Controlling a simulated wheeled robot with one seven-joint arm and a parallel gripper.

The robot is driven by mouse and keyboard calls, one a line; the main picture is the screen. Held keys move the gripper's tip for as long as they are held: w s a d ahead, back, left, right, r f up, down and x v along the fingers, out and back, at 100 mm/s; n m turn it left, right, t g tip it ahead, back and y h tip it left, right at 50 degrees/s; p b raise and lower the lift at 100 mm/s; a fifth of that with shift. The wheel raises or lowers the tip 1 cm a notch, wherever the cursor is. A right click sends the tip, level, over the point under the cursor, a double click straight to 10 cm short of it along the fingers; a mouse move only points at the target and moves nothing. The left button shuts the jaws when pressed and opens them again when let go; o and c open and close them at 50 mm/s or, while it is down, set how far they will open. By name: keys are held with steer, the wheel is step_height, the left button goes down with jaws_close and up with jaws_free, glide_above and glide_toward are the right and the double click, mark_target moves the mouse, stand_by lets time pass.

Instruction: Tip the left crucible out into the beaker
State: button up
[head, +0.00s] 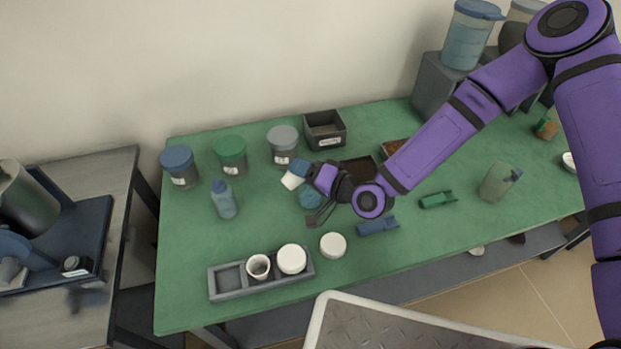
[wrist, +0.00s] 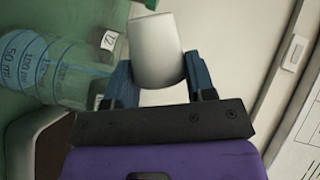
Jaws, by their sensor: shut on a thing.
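My gripper (head: 298,173) is shut on a white crucible (head: 291,182), holding it up above the green table. The wrist view shows the crucible (wrist: 157,50) between the blue fingers of my gripper (wrist: 160,80). In the head view it looks tilted; its contents are hidden. The blue-tinted beaker (head: 310,198) is just below and right of the crucible. The beaker (wrist: 60,70) also shows at the left of the wrist view, with printed volume marks, apart from the crucible. The grey rack (head: 232,296) has an empty left slot, an open white crucible (head: 258,267) in the middle and a lid-covered one (head: 291,259) at right.
A loose white lid (head: 333,245) lies right of the rack. Jars with blue (head: 178,160), green (head: 231,151) and grey (head: 283,141) lids and a bottle (head: 223,199) stand at left and back. A black bin (head: 325,130) stands behind. Blue (head: 377,226) and green (head: 436,200) holders lie to the right.

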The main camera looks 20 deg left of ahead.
stand_by(0.4)
steer(key=shift+w+f+m, duration=0.1)
steer(key=shift+f+m, duration=0.05)
steer(key=shift+m, duration=0.25)
steer(key=shift+w+d+f+m+y, duration=0.1)
steer(key=shift+m+y, duration=0.2)
stand_by(0.6)
steer(key=shift+m, duration=0.4)
steer(key=shift+w+d, duration=0.1)
steer(key=shift+m+y, duration=0.3)
stand_by(0.3)
